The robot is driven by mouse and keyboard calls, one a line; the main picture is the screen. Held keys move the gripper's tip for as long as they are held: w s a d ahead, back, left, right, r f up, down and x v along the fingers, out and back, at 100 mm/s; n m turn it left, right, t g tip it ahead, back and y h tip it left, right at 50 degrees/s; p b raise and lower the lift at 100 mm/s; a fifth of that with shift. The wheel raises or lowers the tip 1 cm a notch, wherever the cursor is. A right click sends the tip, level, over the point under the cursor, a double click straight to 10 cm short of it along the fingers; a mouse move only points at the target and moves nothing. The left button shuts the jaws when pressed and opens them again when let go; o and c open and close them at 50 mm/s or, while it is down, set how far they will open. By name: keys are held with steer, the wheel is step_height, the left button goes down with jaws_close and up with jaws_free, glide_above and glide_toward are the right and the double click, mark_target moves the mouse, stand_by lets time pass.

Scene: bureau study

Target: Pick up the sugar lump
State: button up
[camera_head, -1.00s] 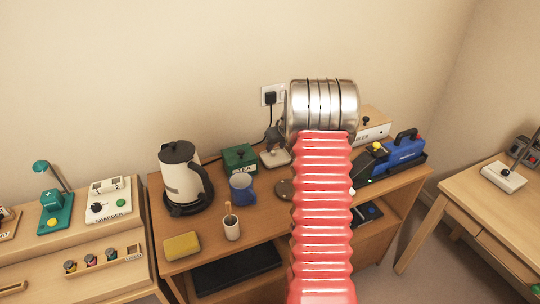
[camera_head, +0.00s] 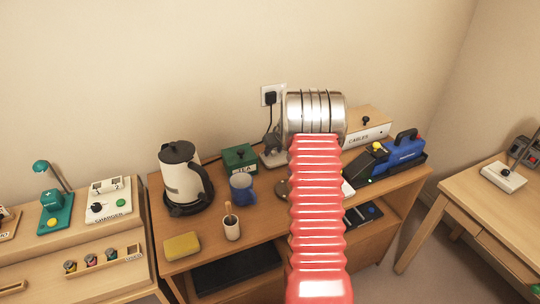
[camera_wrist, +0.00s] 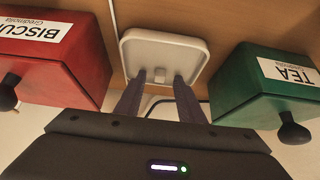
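The sugar lump (camera_wrist: 152,78) is a small pale block on a white square dish (camera_wrist: 166,52) in the wrist view. My gripper (camera_wrist: 160,78) is open, its two dark fingers apart and pointing at the dish. The fingertips overlap the dish's near part in the picture, with the lump between them, nearer the left finger. I cannot tell whether they touch it. In the head view the dish (camera_head: 272,159) is partly hidden, the lump cannot be made out, and my arm hides much of the gripper.
A red biscuit box (camera_wrist: 50,60) stands left of the dish and a green tea box (camera_wrist: 262,85) right of it in the wrist view, both close to the gripper. The head view also shows a kettle (camera_head: 182,180), a blue mug (camera_head: 242,187) and a cables box (camera_head: 368,133).

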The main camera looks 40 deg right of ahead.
steer(key=shift+c, duration=0.4)
jaws_close()
